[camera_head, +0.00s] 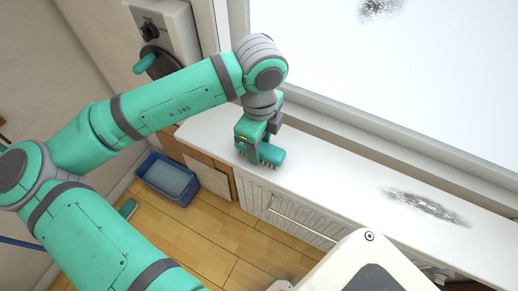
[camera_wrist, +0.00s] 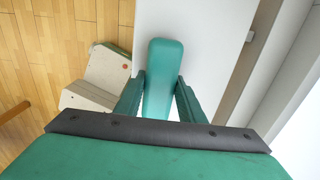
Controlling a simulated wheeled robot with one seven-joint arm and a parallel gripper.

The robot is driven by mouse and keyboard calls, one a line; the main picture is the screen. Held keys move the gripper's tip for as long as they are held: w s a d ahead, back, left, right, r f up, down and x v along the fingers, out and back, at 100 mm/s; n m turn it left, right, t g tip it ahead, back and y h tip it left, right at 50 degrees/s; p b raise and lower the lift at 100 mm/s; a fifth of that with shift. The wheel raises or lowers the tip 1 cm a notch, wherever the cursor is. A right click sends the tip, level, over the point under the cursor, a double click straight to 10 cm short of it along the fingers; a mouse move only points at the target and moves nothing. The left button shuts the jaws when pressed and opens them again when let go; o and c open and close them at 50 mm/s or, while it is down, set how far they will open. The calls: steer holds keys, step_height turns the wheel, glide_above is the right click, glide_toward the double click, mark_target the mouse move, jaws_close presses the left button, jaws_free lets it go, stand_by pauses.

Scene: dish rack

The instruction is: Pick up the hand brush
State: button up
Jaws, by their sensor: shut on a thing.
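The hand brush is teal green with short bristles beneath (camera_head: 270,154) and is on or just above the white window sill; I cannot tell whether it touches the sill. In the wrist view its rounded green body (camera_wrist: 163,75) points away from me between the two fingers. My gripper (camera_head: 257,148) is over the sill, pointing down, and is shut on the brush. In the wrist view the gripper fingers (camera_wrist: 160,98) lie along both sides of it. The brush's near end is hidden by the gripper's body.
The white sill (camera_head: 330,172) runs along the window, with a dark dirt smudge (camera_head: 427,206) to the right. A radiator (camera_head: 290,218) is below the sill. A blue bin (camera_head: 168,179) stands on the wooden floor. The window frame is close behind the gripper.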

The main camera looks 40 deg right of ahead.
mark_target(261, 146)
steer(key=shift+a, duration=0.1)
steer(key=shift+r, duration=0.4)
steer(key=shift+s+d+r, duration=0.1)
steer(key=shift+r, duration=0.55)
steer(key=shift+s+d+r, duration=0.1)
steer(key=shift+r, duration=0.5)
steer(key=s+a+r, duration=0.4)
steer(key=a+r, duration=0.5)
steer(key=a, duration=0.4)
steer(key=shift+s+a+r, duration=0.15)
steer(key=shift+a+r, duration=0.1)
steer(key=shift+r, duration=0.15)
steer(key=shift+o, duration=1.2)
steer(key=shift+c, duration=0.4)
